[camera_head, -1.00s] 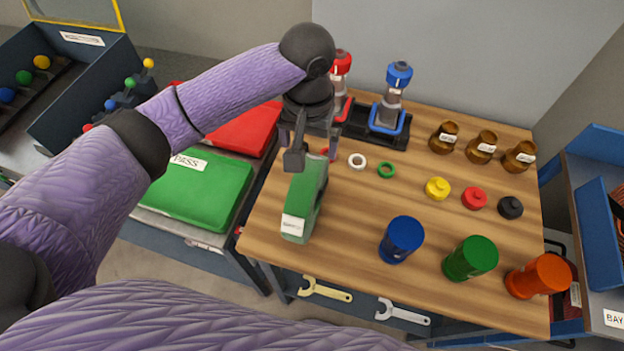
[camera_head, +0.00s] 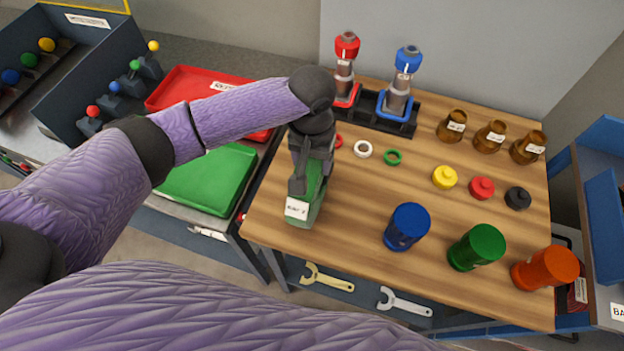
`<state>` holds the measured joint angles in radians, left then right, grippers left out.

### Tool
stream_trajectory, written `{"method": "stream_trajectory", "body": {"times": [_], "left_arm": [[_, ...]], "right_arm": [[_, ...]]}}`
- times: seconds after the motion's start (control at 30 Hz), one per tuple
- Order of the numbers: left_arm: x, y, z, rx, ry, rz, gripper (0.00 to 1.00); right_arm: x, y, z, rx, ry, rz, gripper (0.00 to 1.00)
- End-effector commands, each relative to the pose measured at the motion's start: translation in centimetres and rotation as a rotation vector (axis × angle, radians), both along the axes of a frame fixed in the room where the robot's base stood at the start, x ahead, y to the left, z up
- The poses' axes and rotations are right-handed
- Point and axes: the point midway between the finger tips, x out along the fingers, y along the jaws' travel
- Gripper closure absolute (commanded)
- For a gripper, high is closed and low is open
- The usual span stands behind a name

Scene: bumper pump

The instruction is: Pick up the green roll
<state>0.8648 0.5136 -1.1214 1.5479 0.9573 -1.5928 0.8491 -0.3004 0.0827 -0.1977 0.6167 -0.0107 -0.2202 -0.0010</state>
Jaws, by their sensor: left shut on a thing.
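A green elongated block (camera_head: 312,207) with a white label on its end stands on the left part of the wooden table. My left gripper (camera_head: 311,177) is down over its upper part and shut on it, with a finger on either side. The gripper and wrist hide the block's far end, and I cannot tell whether it is clear of the table. A green cylinder (camera_head: 477,247) stands upright at the table's front right, apart from the gripper. My right gripper is not in view.
A blue cylinder (camera_head: 406,227) and an orange cylinder (camera_head: 545,269) flank the green one. Rings, small caps and brown jars lie behind them. Red and blue pumps (camera_head: 398,85) stand at the back. A green tray (camera_head: 208,178) and red tray (camera_head: 182,88) are left of the table (camera_head: 355,210).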

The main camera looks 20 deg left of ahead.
Motion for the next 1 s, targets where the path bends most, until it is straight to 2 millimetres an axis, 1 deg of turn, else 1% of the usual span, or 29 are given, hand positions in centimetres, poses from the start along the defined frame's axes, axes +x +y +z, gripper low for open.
{"method": "stream_trajectory", "body": {"times": [0.03, 0.13, 0.17, 0.37, 0.63, 0.67, 0.73, 0.9, 1.0], "left_arm": [[0.0, 0.0, 0.0, 0.0, 0.0, 0.0, 0.76], [0.0, 0.0, 0.0, 0.0, 0.0, 0.0, 0.97], [0.0, 0.0, 0.0, 0.0, -0.001, 0.0, 1.0], [0.0, 0.0, 0.0, 0.0, -0.001, 0.001, 1.0], [0.1, 0.0, 0.4, -0.001, -0.003, 0.0, 1.0], [0.1, 0.0, 0.7, -0.001, -0.003, 0.0, 1.0], [0.1, -0.1, 1.9, -0.003, -0.006, 0.0, 1.0], [0.1, 0.0, 6.2, -0.002, -0.006, 0.0, 1.0], [0.1, -0.1, 8.2, -0.003, -0.005, 0.0, 1.0]], "right_arm": [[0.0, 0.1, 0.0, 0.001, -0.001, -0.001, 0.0], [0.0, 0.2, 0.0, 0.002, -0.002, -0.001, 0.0], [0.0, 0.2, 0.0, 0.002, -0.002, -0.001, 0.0], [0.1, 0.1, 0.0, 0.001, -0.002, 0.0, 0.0], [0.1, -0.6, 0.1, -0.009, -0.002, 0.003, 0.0], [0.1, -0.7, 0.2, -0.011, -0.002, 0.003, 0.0], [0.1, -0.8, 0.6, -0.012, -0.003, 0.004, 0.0], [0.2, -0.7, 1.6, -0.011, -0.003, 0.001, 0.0], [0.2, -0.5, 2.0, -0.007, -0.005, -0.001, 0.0]]}}
